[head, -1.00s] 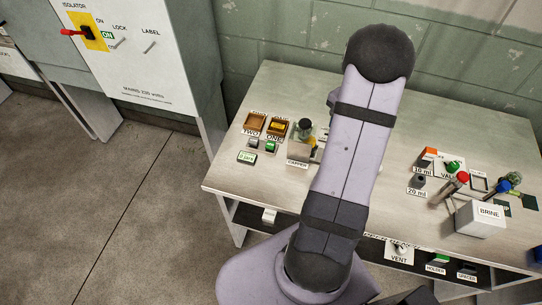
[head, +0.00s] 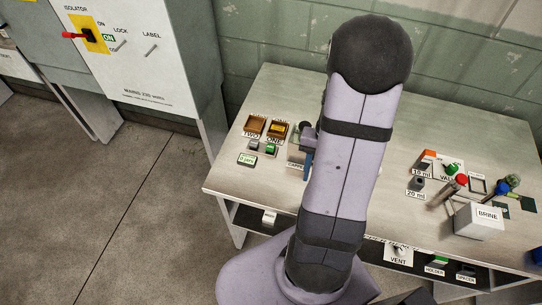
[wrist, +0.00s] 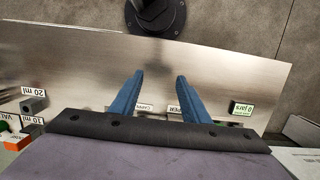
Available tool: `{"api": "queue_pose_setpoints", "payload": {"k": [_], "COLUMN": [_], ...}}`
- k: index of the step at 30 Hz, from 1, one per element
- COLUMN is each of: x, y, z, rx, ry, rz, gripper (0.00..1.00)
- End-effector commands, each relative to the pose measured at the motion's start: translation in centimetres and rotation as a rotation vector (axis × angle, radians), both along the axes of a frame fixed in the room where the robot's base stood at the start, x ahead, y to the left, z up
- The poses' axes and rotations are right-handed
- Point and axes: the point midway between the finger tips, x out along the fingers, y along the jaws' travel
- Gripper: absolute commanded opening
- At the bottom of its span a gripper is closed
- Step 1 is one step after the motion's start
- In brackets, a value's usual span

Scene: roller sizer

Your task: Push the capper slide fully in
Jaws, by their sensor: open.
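The capper (head: 294,154) is a small light block with a dark knob above it, standing on the left half of the bench. My arm covers its right side in the head view, and I cannot make out how far its slide is in. My gripper (head: 308,163) shows as a blue finger just right of the capper label. In the wrist view my gripper (wrist: 160,77) has two blue fingers spread apart with bare bench between their tips. Two white labels, one a capper label (wrist: 145,107), show behind the fingers; the capper body is hidden there.
Left of the capper are two brown trays (head: 255,125), a green button (head: 270,149) and a jar counter (head: 247,159), also in the wrist view (wrist: 242,108). At the right are the valve panel (head: 449,167) and brine box (head: 479,219). The bench's front left is clear.

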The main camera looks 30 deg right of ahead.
Motion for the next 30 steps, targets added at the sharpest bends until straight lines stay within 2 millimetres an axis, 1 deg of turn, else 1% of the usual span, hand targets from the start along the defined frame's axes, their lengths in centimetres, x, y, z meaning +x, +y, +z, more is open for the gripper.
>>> {"api": "queue_pose_setpoints", "payload": {"k": [1, 6, 13, 21, 27, 30], "x": [0.1, -0.1, 0.3, 2.3, 3.7, 4.1], "y": [0.9, 3.4, 6.6, 9.4, 10.9, 11.6], "z": [0.8, 2.4, 5.0, 8.3, 10.1, 10.6], "rx": [-0.004, -0.010, -0.031, -0.071, -0.092, -0.094], "ry": [-0.004, -0.013, -0.047, -0.121, -0.169, -0.180], "rz": [0.023, 0.093, 0.205, 0.335, 0.408, 0.439], "gripper": [0.42, 0.42, 0.42, 0.42, 0.42, 0.42]}}
